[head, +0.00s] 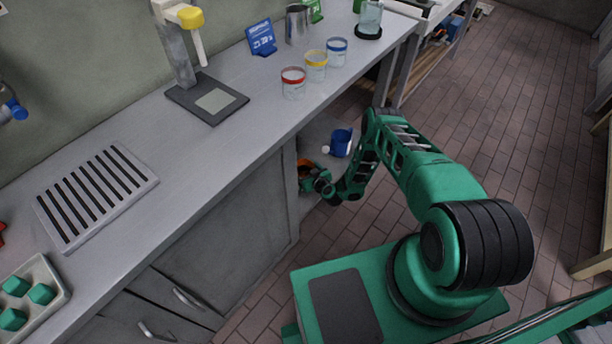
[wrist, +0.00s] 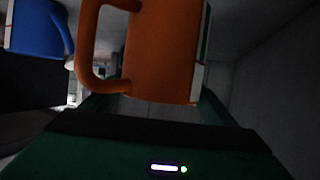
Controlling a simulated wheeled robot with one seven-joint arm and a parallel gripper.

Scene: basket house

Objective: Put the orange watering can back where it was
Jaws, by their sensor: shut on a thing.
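The orange watering can (wrist: 165,55) fills the upper middle of the wrist view, with its loop handle on the left side. My gripper (wrist: 155,105) is shut on it; the can sits between the fingers. In the head view a small part of the orange can (head: 304,167) shows at my gripper (head: 318,182), low beside the counter's end, in the space under the worktop. My gripper and the counter hide most of it there. Whether the can touches a surface below cannot be told.
A blue can (head: 341,142) stands to the right of my gripper in the head view; it also shows at the wrist view's upper left (wrist: 38,27). The counter cabinet (head: 235,215) is close on the left. Jars with coloured rims (head: 315,66) stand on the worktop above.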

